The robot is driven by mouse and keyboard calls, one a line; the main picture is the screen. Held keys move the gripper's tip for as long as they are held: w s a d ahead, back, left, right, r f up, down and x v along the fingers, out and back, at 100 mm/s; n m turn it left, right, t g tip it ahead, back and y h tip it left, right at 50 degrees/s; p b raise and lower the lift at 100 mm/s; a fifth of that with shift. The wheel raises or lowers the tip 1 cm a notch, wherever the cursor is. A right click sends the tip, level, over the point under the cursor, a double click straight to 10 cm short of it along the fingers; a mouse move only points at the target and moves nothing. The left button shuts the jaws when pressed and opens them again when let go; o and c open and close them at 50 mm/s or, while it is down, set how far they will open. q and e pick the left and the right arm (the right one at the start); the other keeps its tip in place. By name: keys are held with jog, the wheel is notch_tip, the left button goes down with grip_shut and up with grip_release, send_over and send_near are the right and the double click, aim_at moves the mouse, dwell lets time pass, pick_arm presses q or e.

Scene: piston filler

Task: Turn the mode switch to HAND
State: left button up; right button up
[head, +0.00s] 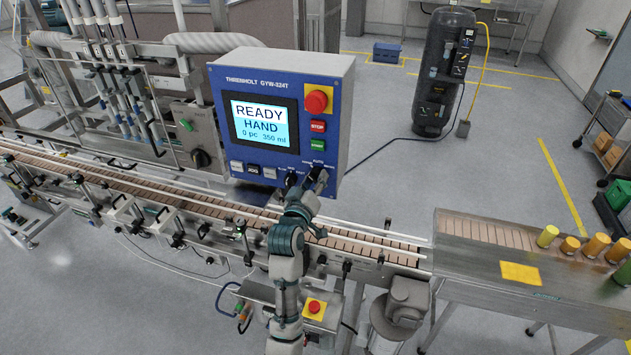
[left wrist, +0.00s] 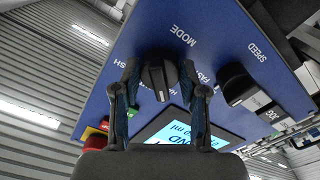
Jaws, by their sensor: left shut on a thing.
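The blue control panel (head: 227,98) has a screen (head: 261,123) reading "READY", "HAND", "0 pc 350 ml". The black mode switch (left wrist: 158,77) sits under the word MODE in the left wrist view, with a light line on its grip. My left gripper (head: 312,184) is at the panel's lower right in the head view and mostly covers the switch there. In the left wrist view my left gripper (left wrist: 160,92) has a finger on each side of the switch and is shut on it. My right gripper is not in view.
The black speed knob (left wrist: 236,84) is close beside the mode switch. A red emergency button (head: 318,101), a red STOP button (head: 317,126) and a green button (head: 317,145) are above it. The conveyor (head: 372,246) runs below the panel.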

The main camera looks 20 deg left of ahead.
pick_arm(q)
jog(key=shift+r, duration=0.2)
jog(key=o, duration=1.1)
jog(key=shift+o, duration=0.2)
jog(key=shift+f, duration=0.15)
jog(key=shift+s, duration=0.15)
jog(key=s, duration=1.1)
jog(key=shift+s+a, duration=0.2)
jog(key=shift+s, duration=0.15)
